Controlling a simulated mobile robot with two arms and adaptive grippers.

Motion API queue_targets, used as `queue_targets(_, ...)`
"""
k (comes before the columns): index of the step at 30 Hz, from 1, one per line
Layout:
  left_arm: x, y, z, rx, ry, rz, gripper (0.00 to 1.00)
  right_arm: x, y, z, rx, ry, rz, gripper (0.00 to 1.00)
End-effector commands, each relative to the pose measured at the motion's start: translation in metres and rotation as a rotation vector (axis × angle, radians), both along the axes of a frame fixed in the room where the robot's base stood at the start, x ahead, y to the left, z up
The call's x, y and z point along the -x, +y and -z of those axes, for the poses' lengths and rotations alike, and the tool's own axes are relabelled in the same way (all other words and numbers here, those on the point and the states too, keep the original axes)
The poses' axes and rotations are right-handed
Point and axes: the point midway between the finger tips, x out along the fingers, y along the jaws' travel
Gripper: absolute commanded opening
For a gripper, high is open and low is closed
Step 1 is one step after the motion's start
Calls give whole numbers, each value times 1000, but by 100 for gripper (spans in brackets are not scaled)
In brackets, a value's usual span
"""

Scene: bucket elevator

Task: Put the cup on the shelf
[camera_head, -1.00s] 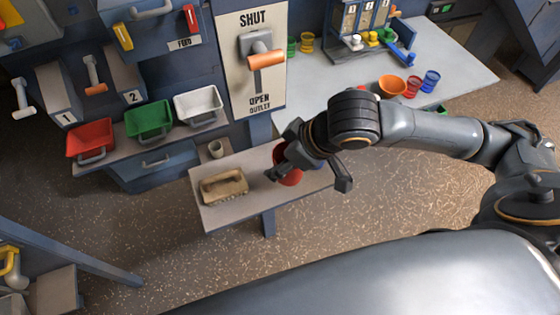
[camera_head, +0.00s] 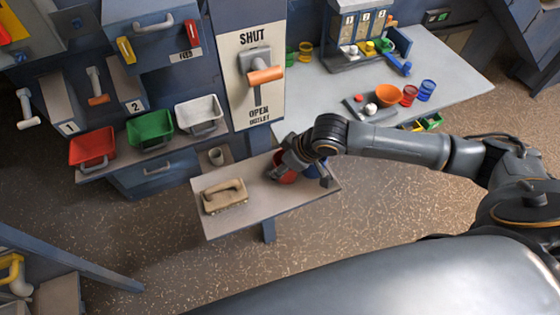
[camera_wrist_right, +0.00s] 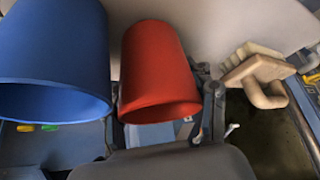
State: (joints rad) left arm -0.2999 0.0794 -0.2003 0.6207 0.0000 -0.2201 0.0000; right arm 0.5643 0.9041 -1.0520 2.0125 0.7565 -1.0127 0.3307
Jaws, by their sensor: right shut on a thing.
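A red cup (camera_head: 284,173) stands near the right end of the low grey shelf (camera_head: 240,222). It also shows in the right wrist view (camera_wrist_right: 155,65), between the fingers. My right gripper (camera_head: 291,168) is shut on the red cup, and the arm hides part of it. A blue cup (camera_head: 312,170) is close to its right and partly hidden by the gripper. In the right wrist view the blue cup (camera_wrist_right: 55,50) is large at the left. I cannot tell whether the red cup touches the shelf. My left gripper is not in view.
A brush with a handle (camera_head: 224,196) lies on the shelf, left of the cups. Red (camera_head: 92,147), green (camera_head: 150,129) and white (camera_head: 199,115) bins line the wall. A larger table (camera_head: 330,100) holds an orange bowl (camera_head: 387,95).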

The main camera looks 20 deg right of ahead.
Motion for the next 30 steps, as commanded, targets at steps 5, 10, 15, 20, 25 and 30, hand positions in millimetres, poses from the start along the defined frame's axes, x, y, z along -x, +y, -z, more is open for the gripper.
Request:
queue_targets(5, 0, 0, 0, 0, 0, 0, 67, 0, 0, 1, 0, 0, 1, 26)
queue_targets(10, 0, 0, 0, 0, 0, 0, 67, 0, 0, 2, -2, 0, 0, 78)
queue_targets(15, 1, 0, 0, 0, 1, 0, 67, 0, 0, 2, 0, 0, 1, 80)
queue_targets(20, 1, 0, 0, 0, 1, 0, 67, 0, 0, 1, -1, -1, 0, 80)
queue_targets(25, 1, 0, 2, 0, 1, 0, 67, 4, -5, -13, -1, -3, 1, 80)
queue_targets(30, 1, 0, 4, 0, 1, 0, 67, 18, -17, -43, 1, -3, 1, 80)
